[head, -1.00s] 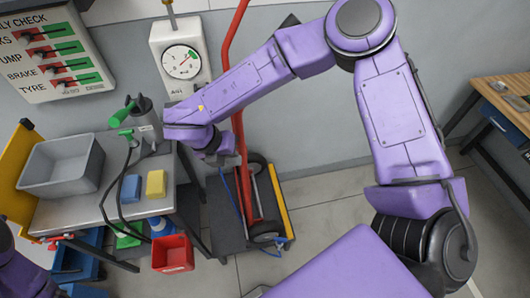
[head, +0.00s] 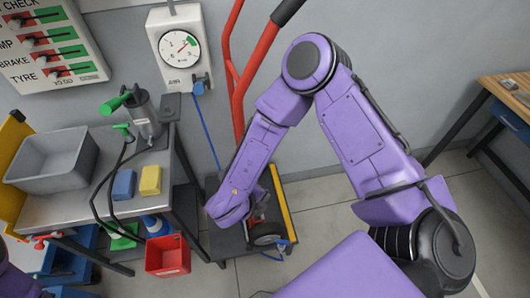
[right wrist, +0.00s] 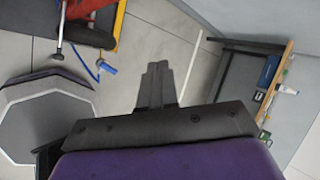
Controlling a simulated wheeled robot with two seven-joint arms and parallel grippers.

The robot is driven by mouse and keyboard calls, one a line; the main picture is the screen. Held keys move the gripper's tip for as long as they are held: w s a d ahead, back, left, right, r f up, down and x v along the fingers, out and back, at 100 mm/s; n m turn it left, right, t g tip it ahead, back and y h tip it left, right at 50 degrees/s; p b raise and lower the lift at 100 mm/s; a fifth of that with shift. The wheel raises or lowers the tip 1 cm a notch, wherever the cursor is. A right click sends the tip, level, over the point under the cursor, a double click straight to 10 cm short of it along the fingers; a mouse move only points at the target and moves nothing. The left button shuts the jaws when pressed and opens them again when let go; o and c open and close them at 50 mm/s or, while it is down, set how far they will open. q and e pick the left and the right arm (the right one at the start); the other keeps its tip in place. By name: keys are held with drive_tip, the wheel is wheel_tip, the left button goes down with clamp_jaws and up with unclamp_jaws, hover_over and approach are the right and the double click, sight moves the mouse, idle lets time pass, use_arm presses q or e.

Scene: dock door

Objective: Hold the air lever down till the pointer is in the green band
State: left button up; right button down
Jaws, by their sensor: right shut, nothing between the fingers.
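The white air gauge (head: 179,48) hangs on the grey wall at the upper middle of the head view. Its round dial has a green band at the upper right. The thin pointer seems to lean to the upper right, but I cannot tell whether it is in the band. A grey cylinder with a green lever (head: 115,103) stands on the bench, below left of the gauge. My right gripper (right wrist: 157,85) is shut and empty in the right wrist view. In the head view its fingers are hidden by my wrist, low beside the bench. My left gripper is out of view.
The bench (head: 60,208) holds a grey bin (head: 50,165), a blue block (head: 123,184) and a yellow block (head: 150,180). A red bin (head: 168,257) is at its front. A red hand truck (head: 238,90) stands behind my right arm. Floor lies clear to the right.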

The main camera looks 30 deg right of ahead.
drive_tip(key=f, duration=0.1)
drive_tip(key=s+n, duration=0.1)
drive_tip(key=f+n, duration=0.1)
drive_tip(key=shift+s+d+f+t+b, duration=0.15)
drive_tip(key=shift+d+f+t+b, duration=0.1)
drive_tip(key=shift+f+t+b, duration=0.05)
idle(1.0)
drive_tip(key=s+d+f+n+y, duration=0.1)
drive_tip(key=s+d+f+n, duration=0.1)
drive_tip(key=s+n, duration=0.3)
drive_tip(key=s+d+f+n+y+b, duration=0.1)
drive_tip(key=s+f+n, duration=0.4)
drive_tip(key=n, duration=0.6)
drive_tip(key=s+d+f+n+y, duration=0.2)
drive_tip(key=s+d+n, duration=0.3)
drive_tip(key=n, duration=0.3)
drive_tip(key=shift+f+n, duration=0.4)
drive_tip(key=shift+f, duration=0.25)
